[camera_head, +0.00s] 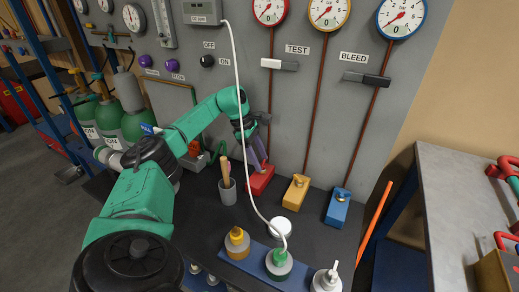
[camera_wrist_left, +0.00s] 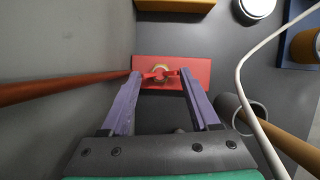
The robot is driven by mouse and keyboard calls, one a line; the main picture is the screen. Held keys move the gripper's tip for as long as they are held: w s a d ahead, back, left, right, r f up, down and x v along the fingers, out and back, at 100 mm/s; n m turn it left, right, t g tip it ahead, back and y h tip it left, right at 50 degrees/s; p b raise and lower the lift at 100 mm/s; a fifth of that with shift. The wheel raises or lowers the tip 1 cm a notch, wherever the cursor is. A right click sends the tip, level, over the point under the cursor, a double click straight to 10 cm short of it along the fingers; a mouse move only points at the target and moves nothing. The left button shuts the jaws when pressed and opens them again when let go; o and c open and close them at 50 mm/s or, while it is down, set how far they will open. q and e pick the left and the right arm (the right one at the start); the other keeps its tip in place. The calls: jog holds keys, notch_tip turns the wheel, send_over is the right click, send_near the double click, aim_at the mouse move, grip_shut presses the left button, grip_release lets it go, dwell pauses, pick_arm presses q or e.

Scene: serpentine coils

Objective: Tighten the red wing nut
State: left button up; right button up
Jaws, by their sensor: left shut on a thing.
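The red wing nut (camera_wrist_left: 160,72) sits on a red block (camera_wrist_left: 203,68) in the left wrist view, around a brass-coloured round part. The red block (camera_head: 261,180) also shows in the head view at the foot of the grey panel, below the red-rimmed gauge (camera_head: 270,10); the nut is hidden there. My left gripper (camera_wrist_left: 160,75) has its two purple fingers on either side of the wing nut, shut on its wings. In the head view the left gripper (camera_head: 258,163) points down at the red block. My right gripper is out of view.
A grey cup (camera_head: 227,192) with a wooden handle stands close left of the red block. Yellow (camera_head: 295,190) and blue (camera_head: 338,207) blocks stand to its right. A white hose (camera_head: 245,130) hangs down to a green-topped fitting (camera_head: 279,258) in front.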

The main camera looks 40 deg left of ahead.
pick_arm(q)
jog(key=shift+w+r+m, duration=0.1)
jog(key=shift+r+m, duration=0.1)
jog(key=shift+m, duration=0.2)
jog(key=o, duration=1.3)
jog(key=shift+o, duration=0.4)
